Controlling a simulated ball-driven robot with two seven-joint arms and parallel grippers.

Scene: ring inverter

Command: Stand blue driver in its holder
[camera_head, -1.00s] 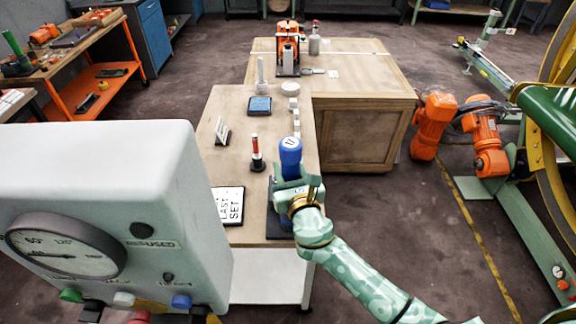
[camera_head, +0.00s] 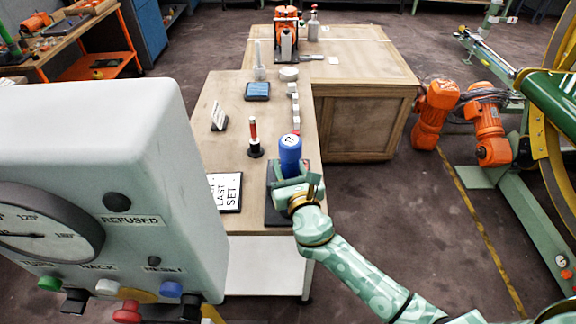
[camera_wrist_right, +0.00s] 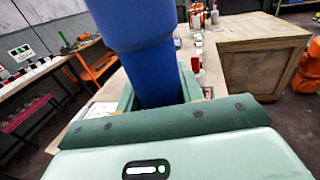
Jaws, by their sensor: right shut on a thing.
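The blue driver (camera_head: 290,155) stands upright, its lettered cap up, over a dark board (camera_head: 276,216) at the bench's near right corner. My right gripper (camera_head: 293,182) is shut around its lower part. In the right wrist view, the driver's blue body (camera_wrist_right: 145,55) rises between the jaws (camera_wrist_right: 158,98). The driver's lower end is hidden behind the gripper, so I cannot tell whether it touches the board or sits in a holder. A red-and-white driver (camera_head: 253,131) stands upright in a black round base (camera_head: 255,151) to its left. My left gripper is out of view.
A "LAST SET" sign (camera_head: 228,192) lies left of the board. A grey gauge box (camera_head: 95,150) fills the near left. Several pale blocks (camera_head: 295,112) line the bench's right edge. A blue-topped block (camera_head: 257,91) sits farther back. A wooden crate (camera_head: 358,124) stands behind right.

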